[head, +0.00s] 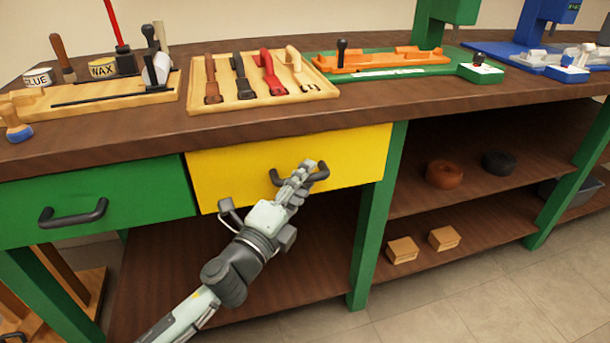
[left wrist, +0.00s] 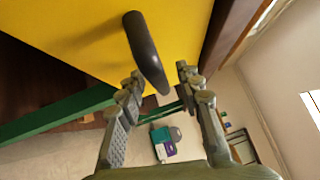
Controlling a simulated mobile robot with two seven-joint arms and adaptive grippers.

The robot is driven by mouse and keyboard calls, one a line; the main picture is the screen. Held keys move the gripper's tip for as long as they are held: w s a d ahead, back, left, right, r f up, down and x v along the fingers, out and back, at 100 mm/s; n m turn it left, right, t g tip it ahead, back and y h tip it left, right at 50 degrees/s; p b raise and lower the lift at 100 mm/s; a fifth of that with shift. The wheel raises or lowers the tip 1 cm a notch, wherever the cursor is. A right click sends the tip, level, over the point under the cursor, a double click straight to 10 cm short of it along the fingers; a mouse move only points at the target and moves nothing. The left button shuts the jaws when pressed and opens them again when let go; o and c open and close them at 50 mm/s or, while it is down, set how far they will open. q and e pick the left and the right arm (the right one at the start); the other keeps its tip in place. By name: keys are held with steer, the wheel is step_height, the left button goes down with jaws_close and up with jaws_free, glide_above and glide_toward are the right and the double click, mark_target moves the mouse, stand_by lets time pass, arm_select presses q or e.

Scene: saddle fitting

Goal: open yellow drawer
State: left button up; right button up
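The yellow drawer (head: 345,150) is shut in the bench front, below the worktop. Its dark bar handle (head: 318,179) is partly hidden behind my left gripper (head: 302,172) in the head view. In the left wrist view my left gripper (left wrist: 160,76) is open, with its two fingers apart. The handle (left wrist: 145,48) stands out from the yellow front (left wrist: 85,35), and its near end reaches between the fingertips. I cannot tell whether either finger touches it. My right gripper is in neither view.
A green drawer (head: 95,198) with a dark handle is left of the yellow one. A green bench leg (head: 377,225) stands to the right, beside open shelves (head: 480,170). A wooden tray (head: 195,90) with straps lies on the worktop above. Floor in front is clear.

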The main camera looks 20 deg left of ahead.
arm_select(q)
steer(key=shift+w, duration=0.2)
steer(key=shift+c, duration=0.2)
jaws_close()
